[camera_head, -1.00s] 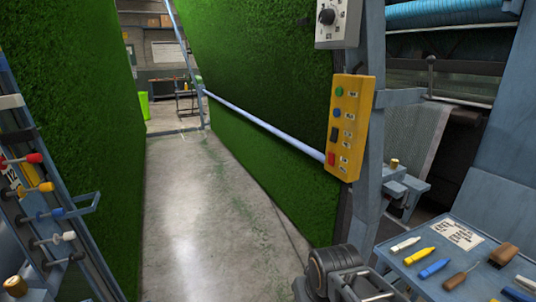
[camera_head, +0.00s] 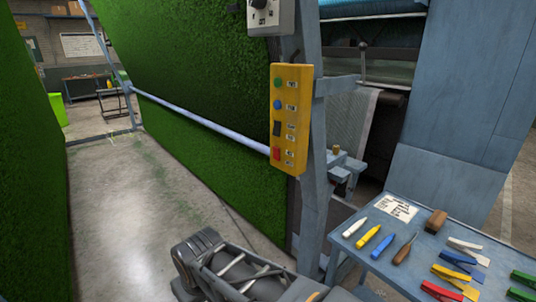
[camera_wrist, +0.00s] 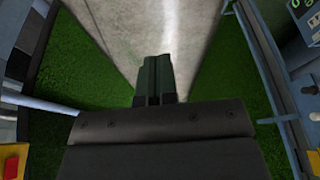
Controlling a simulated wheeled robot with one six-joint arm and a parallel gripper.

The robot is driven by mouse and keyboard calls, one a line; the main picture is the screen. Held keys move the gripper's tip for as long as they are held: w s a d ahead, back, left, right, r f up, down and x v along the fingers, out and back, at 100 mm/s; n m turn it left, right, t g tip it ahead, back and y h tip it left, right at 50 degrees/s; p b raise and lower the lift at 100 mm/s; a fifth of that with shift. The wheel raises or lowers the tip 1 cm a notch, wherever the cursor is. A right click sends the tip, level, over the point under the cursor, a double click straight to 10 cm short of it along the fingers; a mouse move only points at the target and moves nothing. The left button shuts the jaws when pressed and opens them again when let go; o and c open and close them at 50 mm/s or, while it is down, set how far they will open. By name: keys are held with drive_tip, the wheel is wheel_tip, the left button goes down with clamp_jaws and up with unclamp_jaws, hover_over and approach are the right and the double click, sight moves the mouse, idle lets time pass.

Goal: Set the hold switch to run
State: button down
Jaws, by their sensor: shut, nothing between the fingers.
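A yellow control box (camera_head: 291,145) hangs on the blue-grey post in the head view. It carries a green button (camera_head: 278,83), a blue button (camera_head: 278,105), a black switch (camera_head: 277,129) and a red button (camera_head: 276,153). Their labels are too small to read, so I cannot tell which is the hold switch. A grey box with a black dial (camera_head: 258,3) is cut off above it. My gripper (camera_wrist: 159,65) is shut and empty in the wrist view, over the concrete aisle. It is apart from the controls and not seen in the head view.
A blue-grey table (camera_head: 420,236) at right holds pens, a brush, coloured clips and a paper card. Green turf walls (camera_head: 190,75) flank the aisle, and a pale rail (camera_head: 200,123) runs along one. The concrete aisle (camera_head: 130,210) is clear.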

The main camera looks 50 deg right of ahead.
sight(275, 150)
drive_tip(key=w+d+r+g+h+b, duration=0.1)
drive_tip(key=w+d+r+g+h, duration=0.1)
drive_tip(key=w+d+h, duration=0.45)
drive_tip(key=w+d+r+g+h+b, duration=0.1)
drive_tip(key=w+d+r+g+h, duration=0.15)
drive_tip(key=d, duration=0.75)
drive_tip(key=w+d+r+m+h+b, duration=0.1)
drive_tip(key=w+d+r+h+b, duration=0.1)
drive_tip(key=w+d+r+h, duration=0.6)
drive_tip(key=shift+w+d+h, duration=0.3)
drive_tip(key=shift+d+h, duration=0.15)
drive_tip(key=shift+h, duration=0.65)
drive_tip(key=shift+d+g, duration=0.1)
drive_tip(key=shift+g, duration=0.15)
drive_tip(key=d+p, duration=0.1)
drive_tip(key=d, duration=0.3)
drive_tip(key=d+r+p, duration=0.1)
drive_tip(key=d, duration=0.4)
drive_tip(key=s+d+p, duration=0.1)
drive_tip(key=d, duration=0.3)
drive_tip(key=shift+d+r+p, duration=0.3)
drive_tip(key=shift+d+p, duration=0.05)
